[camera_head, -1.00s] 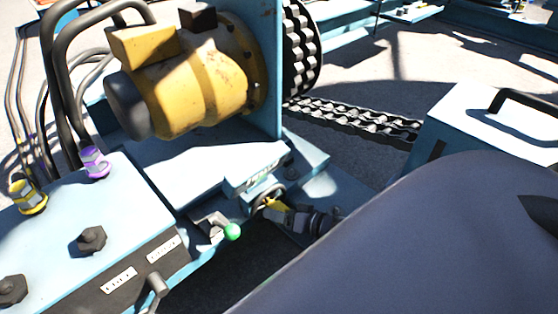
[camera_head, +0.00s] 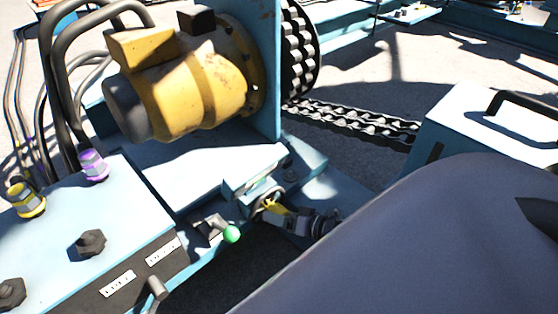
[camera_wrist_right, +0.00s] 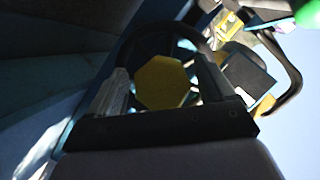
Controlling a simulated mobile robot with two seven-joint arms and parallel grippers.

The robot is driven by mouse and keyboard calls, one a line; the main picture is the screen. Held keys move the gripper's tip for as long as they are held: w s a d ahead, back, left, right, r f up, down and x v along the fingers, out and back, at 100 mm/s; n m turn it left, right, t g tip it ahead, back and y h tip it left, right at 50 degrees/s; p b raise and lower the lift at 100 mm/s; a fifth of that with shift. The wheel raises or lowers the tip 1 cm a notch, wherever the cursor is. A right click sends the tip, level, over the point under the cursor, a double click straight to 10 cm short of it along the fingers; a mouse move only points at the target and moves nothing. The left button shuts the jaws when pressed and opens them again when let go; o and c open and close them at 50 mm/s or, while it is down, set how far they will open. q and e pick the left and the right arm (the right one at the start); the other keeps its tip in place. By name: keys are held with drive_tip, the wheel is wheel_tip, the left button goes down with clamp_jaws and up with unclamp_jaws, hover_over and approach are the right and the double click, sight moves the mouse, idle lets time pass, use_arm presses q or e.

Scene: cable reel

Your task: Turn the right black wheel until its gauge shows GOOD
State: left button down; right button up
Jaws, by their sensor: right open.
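The right black wheel (camera_wrist_right: 178,32) shows in the right wrist view as a dark ring with spokes and a yellow hub (camera_wrist_right: 163,82). My right gripper (camera_wrist_right: 158,74) is open, with one finger on each side of the hub; I cannot tell whether they touch the wheel. In the head view my right gripper (camera_head: 279,210) is small and reaches the wheel (camera_head: 262,196) below a light blue box (camera_head: 254,172). The gripper partly hides the wheel. I can read no gauge. My left gripper is not in view.
A green-knobbed lever (camera_head: 231,234) stands close left of the wheel. A yellow motor (camera_head: 190,85) sits above, with a chain (camera_head: 350,120) behind. A blue panel with labels (camera_head: 118,283) is at lower left. My right arm covers the lower right.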

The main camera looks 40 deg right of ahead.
use_arm(q)
drive_tip(key=p, duration=0.2)
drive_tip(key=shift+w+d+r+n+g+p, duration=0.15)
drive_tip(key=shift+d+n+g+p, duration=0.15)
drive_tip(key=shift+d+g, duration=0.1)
use_arm(e)
drive_tip(key=v, duration=0.6)
drive_tip(key=shift+s+d, duration=0.15)
drive_tip(key=shift+s, duration=0.1)
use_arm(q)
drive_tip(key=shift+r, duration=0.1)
use_arm(e)
drive_tip(key=shift+r, duration=0.1)
